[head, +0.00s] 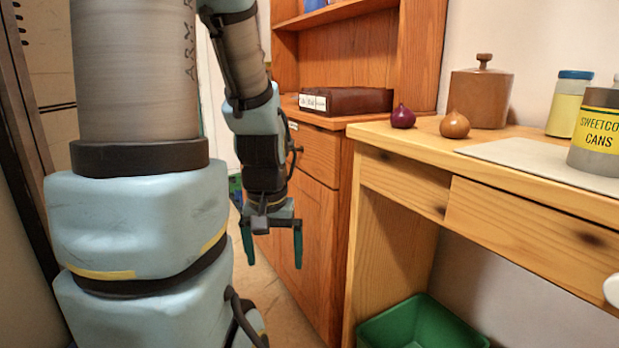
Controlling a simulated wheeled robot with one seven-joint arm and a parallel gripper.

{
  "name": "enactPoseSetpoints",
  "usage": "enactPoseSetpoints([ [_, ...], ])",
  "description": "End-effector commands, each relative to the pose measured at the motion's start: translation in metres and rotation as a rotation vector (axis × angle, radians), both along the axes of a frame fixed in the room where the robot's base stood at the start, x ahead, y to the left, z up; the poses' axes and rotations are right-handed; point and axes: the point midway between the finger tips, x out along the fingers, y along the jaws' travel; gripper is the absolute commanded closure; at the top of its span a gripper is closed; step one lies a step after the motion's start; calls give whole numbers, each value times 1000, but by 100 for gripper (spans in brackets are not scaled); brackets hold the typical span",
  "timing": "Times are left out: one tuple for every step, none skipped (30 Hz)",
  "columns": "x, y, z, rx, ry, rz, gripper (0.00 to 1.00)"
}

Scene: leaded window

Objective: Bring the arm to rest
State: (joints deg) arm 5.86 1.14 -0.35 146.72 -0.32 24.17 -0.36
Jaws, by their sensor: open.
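My gripper (272,246) hangs from my arm near the middle of the head view, pointing down. Its two green fingers are apart with nothing between them. It is in front of the wooden cabinet (322,222) and left of the wooden desk (372,230), clear of the desktop. My arm comes down from the top of the view, bent, with its upper part close on the left side. The top of the arm is cut off by the frame.
On the desk stand a purple onion (403,117), a brown onion (454,124), a lidded wooden jar (481,95), a blue-lidded jar (567,105) and a sweetcorn can (600,135). A dark box (350,100) lies on the cabinet. A green bin (420,325) is under the desk.

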Motion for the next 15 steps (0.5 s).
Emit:
enactPoseSetpoints([
  [0,0,32,0,0,-1,0],
  [0,0,42,0,0,-1,0],
  [0,0,55,0,0,-1,0],
  [0,0,65,0,0,-1,0],
  [0,0,74,0,0,-2,0],
  [0,0,87,0,0,-2,0],
  [0,0,96,0,0,-2,0],
  [0,0,105,0,0,-2,0],
  [0,0,118,0,0,-2,0],
  [0,0,127,0,0,-2,0],
  [0,0,136,0,0,-2,0],
  [0,0,149,0,0,-2,0],
  [0,0,158,0,0,-2,0],
  [0,0,167,0,0,-2,0],
  [0,0,180,0,0,-2,0],
])
